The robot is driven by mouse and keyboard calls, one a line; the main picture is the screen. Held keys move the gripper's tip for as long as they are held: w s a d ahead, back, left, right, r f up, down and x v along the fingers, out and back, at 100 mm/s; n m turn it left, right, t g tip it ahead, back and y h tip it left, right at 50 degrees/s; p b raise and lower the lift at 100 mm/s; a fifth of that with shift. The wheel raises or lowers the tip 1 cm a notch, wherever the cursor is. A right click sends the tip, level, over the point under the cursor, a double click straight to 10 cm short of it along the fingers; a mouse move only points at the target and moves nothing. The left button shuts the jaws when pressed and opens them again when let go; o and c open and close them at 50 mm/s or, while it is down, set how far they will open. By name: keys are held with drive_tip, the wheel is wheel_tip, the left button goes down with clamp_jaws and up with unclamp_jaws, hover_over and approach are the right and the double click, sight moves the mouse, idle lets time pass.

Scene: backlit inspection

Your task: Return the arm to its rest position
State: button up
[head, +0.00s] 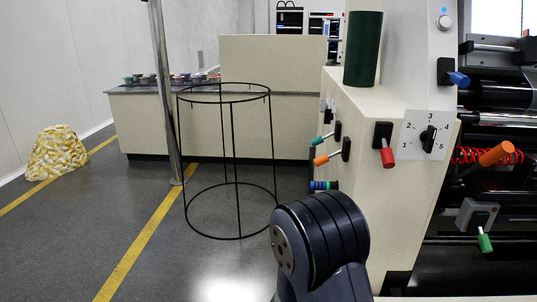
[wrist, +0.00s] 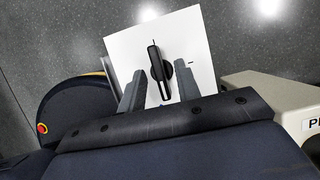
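My gripper (wrist: 160,76) shows in the wrist view with its two grey fingers well apart. A black knob (wrist: 161,72) on a white square plate (wrist: 126,45) appears in the gap between them. I cannot tell how far beyond the fingertips the knob is, and no contact shows. In the head view a dark, rounded part of my arm (head: 322,235) rises at the bottom centre, in front of the cream machine. My gripper is out of sight there.
The cream machine (head: 385,215) stands close on the right, with coloured levers and a numbered dial plate (head: 412,135). A black wire ring stand (head: 237,184) is left of my arm. A metal post (head: 165,95) and open floor (head: 70,230) lie further left.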

drive_tip(key=p+v, duration=0.6)
drive_tip(key=v, duration=0.5)
drive_tip(key=b+x, duration=0.7)
drive_tip(key=x, duration=0.4)
drive_tip(key=shift+f, duration=0.35)
drive_tip(key=shift+w+a+r+n+p, duration=0.1)
drive_tip(key=shift+r+n+p, duration=0.15)
drive_tip(key=shift+p, duration=0.25)
drive_tip(key=shift+n+g+p, duration=0.45)
drive_tip(key=shift+n+g, duration=0.05)
drive_tip(key=shift+n, duration=0.55)
drive_tip(key=n+g+p, duration=0.1)
drive_tip(key=n, duration=0.2)
drive_tip(key=shift+w, duration=0.1)
drive_tip(key=shift+f+n+g+h, duration=0.15)
drive_tip(key=shift+n+g+h, duration=0.4)
drive_tip(key=shift+n, duration=1.05)
